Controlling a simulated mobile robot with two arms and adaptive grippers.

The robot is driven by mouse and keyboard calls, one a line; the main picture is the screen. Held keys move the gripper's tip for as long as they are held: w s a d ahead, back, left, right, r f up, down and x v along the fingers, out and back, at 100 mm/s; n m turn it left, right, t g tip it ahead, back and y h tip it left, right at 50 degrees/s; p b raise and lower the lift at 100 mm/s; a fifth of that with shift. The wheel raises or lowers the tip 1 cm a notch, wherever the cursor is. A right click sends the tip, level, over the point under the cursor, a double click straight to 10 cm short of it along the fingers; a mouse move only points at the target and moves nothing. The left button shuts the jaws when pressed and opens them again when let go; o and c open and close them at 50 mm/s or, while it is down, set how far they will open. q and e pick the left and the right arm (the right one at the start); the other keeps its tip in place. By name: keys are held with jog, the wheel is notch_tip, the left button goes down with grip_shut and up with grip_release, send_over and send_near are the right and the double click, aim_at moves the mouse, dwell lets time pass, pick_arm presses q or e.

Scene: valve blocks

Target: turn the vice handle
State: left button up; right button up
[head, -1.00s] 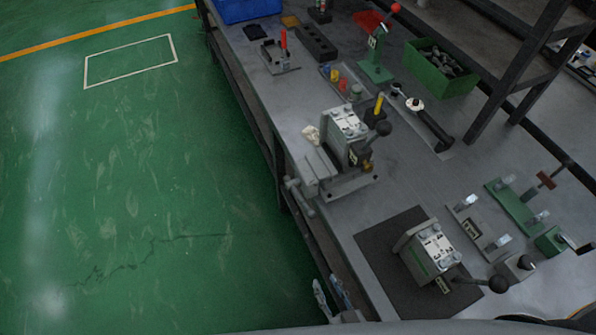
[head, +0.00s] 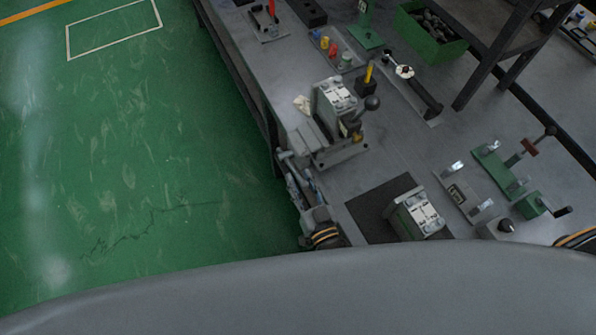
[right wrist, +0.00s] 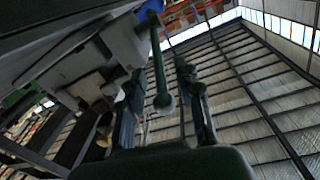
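The grey vice (head: 318,140) stands at the left edge of the bench with a valve block (head: 336,97) on it. The vice handle (head: 284,156) sticks out over the bench's edge, partly hidden by my gripper. My right gripper (head: 297,184) is just below the handle in the head view, pointing up at it. In the right wrist view, the handle (right wrist: 161,70), a bar with a ball end, lies between the two spread fingers of the right gripper (right wrist: 160,95). There is a gap on both sides of it, so the gripper is open. My left gripper is not in view.
A second valve block (head: 415,213) sits on a dark mat (head: 368,213). Toggle-clamp fixtures (head: 505,170) stand at the right. A green bin (head: 432,40) and a shelf frame (head: 490,60) stand at the back. Green floor (head: 130,170) left of the bench is clear.

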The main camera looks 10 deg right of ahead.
jog(key=shift+x, duration=0.8)
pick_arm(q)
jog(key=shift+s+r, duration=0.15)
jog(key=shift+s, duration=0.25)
pick_arm(e)
jog(key=shift+w, duration=0.15)
grip_shut()
pick_arm(q)
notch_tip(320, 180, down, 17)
jog(key=b, duration=1.7)
pick_arm(e)
jog(key=f+t, duration=0.1)
jog(key=t, duration=0.1)
jog(key=f+t, duration=0.1)
jog(key=f, duration=0.1)
jog(key=f+t+y, duration=0.1)
jog(key=t, duration=0.1)
jog(key=shift+s+f+m+t, duration=0.3)
jog(key=shift+s+f, duration=0.05)
jog(key=shift+f, duration=0.05)
